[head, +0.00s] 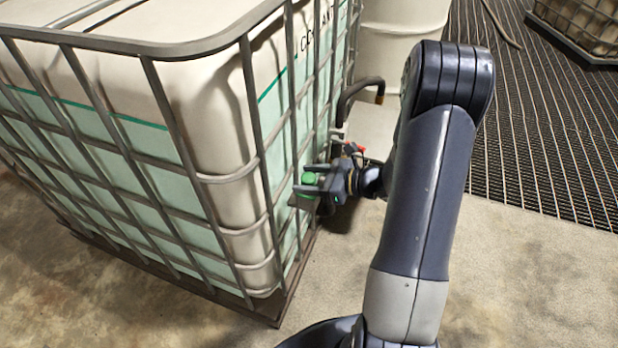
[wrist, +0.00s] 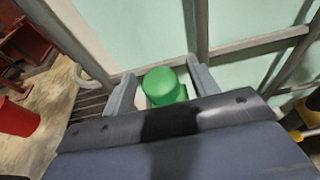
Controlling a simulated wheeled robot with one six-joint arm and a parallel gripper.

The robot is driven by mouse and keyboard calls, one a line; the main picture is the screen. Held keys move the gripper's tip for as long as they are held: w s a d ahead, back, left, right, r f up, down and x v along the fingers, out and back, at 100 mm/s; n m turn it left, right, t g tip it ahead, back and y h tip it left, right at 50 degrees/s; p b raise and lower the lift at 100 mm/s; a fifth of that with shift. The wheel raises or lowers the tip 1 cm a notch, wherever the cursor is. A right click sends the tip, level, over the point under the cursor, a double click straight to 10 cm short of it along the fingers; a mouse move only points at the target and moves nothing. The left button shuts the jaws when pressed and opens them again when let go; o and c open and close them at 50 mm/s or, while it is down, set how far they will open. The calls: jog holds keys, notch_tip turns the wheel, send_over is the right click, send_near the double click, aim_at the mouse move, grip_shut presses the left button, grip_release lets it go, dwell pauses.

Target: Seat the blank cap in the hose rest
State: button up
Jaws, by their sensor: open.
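A green cap (head: 308,179), which looks like the blank cap, is beside the cage of the large liquid tank. In the wrist view the green cap (wrist: 161,86) stands between the two fingers of my gripper (wrist: 162,82), with a gap to each finger. My gripper (head: 312,182) is open in the head view, its fingers on either side of the cap. What the cap rests on is mostly hidden by my gripper. A black curved hose with an orange end (head: 362,95) sticks out from the tank side behind my gripper. I cannot make out the hose rest for certain.
The caged tank (head: 105,150) fills the left, its metal bars (head: 250,110) close to my gripper. A pale drum (head: 400,40) stands behind it, and a slatted floor grate (head: 545,130) lies at right. A red bucket (wrist: 18,117) shows in the wrist view. The concrete floor at right is clear.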

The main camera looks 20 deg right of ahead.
jog(key=v, duration=1.1)
jog(key=shift+p, duration=0.4)
jog(key=shift+w+a, duration=0.1)
jog(key=shift+a, duration=0.05)
jog(key=b+x, duration=0.1)
jog(key=x, duration=1)
jog(key=shift+r+p, duration=0.65)
jog(key=shift+p, duration=0.05)
jog(key=shift+r+p, duration=0.45)
jog(key=shift+r, duration=0.05)
